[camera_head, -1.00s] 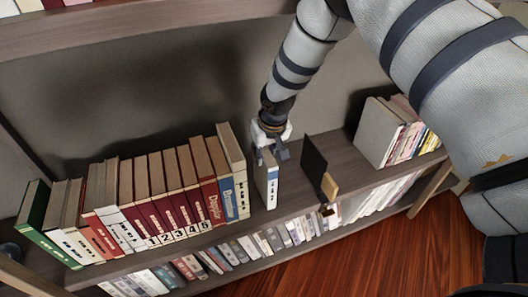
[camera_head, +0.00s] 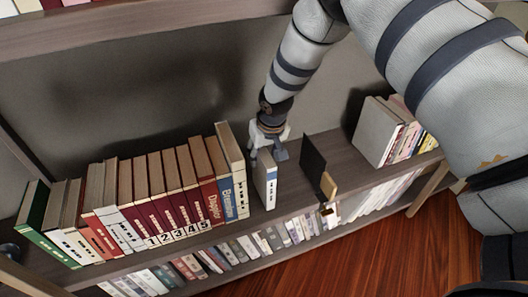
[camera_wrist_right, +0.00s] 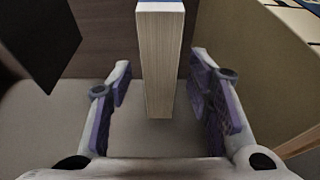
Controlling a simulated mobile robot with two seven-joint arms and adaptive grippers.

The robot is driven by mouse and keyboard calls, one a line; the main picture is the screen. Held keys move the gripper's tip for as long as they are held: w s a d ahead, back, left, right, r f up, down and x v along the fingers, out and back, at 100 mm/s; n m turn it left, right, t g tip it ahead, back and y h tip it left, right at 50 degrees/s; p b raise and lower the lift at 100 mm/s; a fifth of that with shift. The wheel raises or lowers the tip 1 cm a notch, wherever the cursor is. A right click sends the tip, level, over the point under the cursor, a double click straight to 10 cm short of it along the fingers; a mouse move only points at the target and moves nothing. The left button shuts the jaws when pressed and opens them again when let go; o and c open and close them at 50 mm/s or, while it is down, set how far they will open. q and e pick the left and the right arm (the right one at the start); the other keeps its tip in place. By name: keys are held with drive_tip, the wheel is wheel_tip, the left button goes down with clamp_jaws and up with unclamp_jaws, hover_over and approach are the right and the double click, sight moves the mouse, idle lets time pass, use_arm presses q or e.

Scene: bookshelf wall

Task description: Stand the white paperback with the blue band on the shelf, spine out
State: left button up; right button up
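The white paperback with the blue band (camera_head: 266,182) stands upright on the shelf board (camera_head: 292,192), its narrow banded spine facing out. It stands apart from the row of books at left. My right gripper (camera_head: 268,154) is at the book's top rear. In the right wrist view the gripper (camera_wrist_right: 163,75) is open, one finger on each side of the book's page block (camera_wrist_right: 158,65). A gap shows between the book and each finger. My left gripper is not in view.
The left row ends in a cream book (camera_head: 232,165) beside a blue one. A dark bookend-like panel with a wooden block (camera_head: 314,165) stands right of the paperback. A grey box-like book (camera_head: 378,133) and others stand farther right. More books fill the lower shelf.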

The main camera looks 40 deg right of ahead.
drive_tip(key=v, duration=0.7)
drive_tip(key=shift+s+r, duration=0.2)
drive_tip(key=shift+r, duration=0.05)
drive_tip(key=s+a+f+g+y+p, duration=0.1)
drive_tip(key=s+a+f, duration=0.1)
drive_tip(key=s+f, duration=0.25)
drive_tip(key=s+a+f+p, duration=0.1)
drive_tip(key=s+a+f, duration=0.2)
drive_tip(key=s, duration=0.2)
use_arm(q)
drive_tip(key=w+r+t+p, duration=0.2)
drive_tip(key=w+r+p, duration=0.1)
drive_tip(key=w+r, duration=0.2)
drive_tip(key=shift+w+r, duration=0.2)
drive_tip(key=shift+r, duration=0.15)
use_arm(e)
drive_tip(key=s+a+f+n+g, duration=0.1)
drive_tip(key=s+a+g, duration=0.1)
drive_tip(key=s, duration=1.5)
drive_tip(key=s+a+f+n+g, duration=0.1)
drive_tip(key=s+a+f+g, duration=0.1)
drive_tip(key=s, duration=1.5)
drive_tip(key=shift+f+g, duration=0.3)
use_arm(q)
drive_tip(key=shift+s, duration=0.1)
use_arm(e)
drive_tip(key=shift+a, duration=0.1)
